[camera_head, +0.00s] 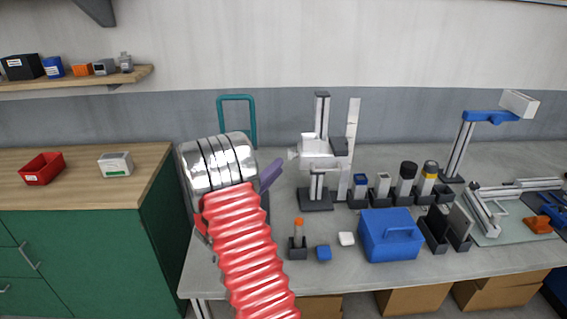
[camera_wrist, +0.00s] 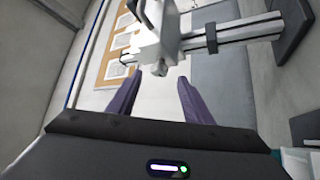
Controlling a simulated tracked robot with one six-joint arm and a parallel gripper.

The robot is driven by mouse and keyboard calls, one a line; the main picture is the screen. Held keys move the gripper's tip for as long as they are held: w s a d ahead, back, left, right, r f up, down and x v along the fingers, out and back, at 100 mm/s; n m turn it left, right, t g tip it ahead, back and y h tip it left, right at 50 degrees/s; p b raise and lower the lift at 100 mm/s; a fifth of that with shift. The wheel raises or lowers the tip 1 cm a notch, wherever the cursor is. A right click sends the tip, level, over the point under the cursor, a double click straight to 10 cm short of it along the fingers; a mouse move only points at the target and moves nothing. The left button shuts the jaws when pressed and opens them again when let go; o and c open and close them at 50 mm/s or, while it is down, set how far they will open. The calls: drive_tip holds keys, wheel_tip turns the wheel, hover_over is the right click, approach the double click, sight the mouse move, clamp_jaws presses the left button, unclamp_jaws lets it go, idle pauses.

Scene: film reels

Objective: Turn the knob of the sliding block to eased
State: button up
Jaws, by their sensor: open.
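The sliding block (camera_head: 315,147) is a white carriage on an upright stand with a dark base. Its knob (camera_head: 292,155) sticks out from its left side, towards my gripper (camera_head: 272,171). Any marking of the knob's setting is too small to read.
A teal frame (camera_head: 237,98) stands behind my arm. Right of the stand are a pale upright strip (camera_head: 354,125), several bottles and small boxes in dark holders, and a blue case (camera_head: 390,235). A small holder with an orange-topped item (camera_head: 298,240) stands in front.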

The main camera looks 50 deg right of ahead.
sight(290, 155)
drive_tip(key=shift+x, duration=2.25)
drive_tip(key=shift+c, duration=0.7)
drive_tip(key=c, duration=0.9)
